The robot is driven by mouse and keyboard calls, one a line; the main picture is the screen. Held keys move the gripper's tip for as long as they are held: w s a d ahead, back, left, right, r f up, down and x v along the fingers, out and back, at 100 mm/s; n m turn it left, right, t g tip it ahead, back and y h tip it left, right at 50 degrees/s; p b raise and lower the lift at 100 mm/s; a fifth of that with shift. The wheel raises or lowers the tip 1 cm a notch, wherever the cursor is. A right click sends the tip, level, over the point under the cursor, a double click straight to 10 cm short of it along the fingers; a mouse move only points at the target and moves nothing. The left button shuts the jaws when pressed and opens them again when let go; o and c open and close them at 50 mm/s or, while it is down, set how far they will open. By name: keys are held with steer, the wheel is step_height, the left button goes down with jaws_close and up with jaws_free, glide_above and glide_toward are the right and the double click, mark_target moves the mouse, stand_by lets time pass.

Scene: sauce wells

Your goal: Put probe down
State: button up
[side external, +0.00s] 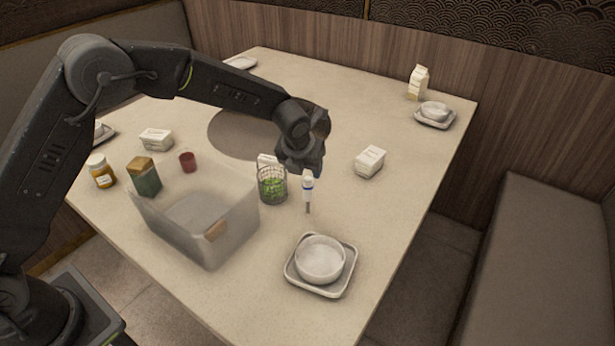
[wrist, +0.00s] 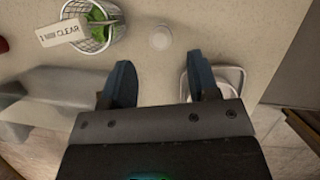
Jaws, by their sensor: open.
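A slim white item with a blue top and a grey lower end, which looks like the probe (side external: 308,188), is upright just below my gripper in the side view. A pale round shape (wrist: 163,36) in the wrist view may be the same item from above; I cannot be sure. My gripper (wrist: 160,82) is open, its two blue-grey fingers apart with nothing held between them. In the side view the gripper (side external: 306,171) points down over the table, right of the wire basket. Its fingertips are partly hidden there.
A wire basket of green items (side external: 272,187) with a tag stands close left. A translucent bin (side external: 180,235) is at the front left. A tray (side external: 336,291) with a white bowl (side external: 320,258) sits front right. A white carton (side external: 370,160) lies right. Table (side external: 400,140) between is clear.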

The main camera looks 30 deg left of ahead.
steer(key=shift+v, duration=1.85)
steer(key=s+a+r+n, duration=0.3)
steer(key=s+r+n, duration=0.4)
steer(key=s+a+r+n, duration=0.3)
steer(key=s+r+n, duration=0.3)
steer(key=r+n, duration=0.1)
steer(key=s+a+r+n+t+h, duration=0.1)
steer(key=s+a+n, duration=0.1)
steer(key=s+n, duration=1.7)
steer(key=shift+s+a+r, duration=0.25)
steer(key=shift+s+a, duration=0.1)
steer(key=shift+s, duration=0.65)
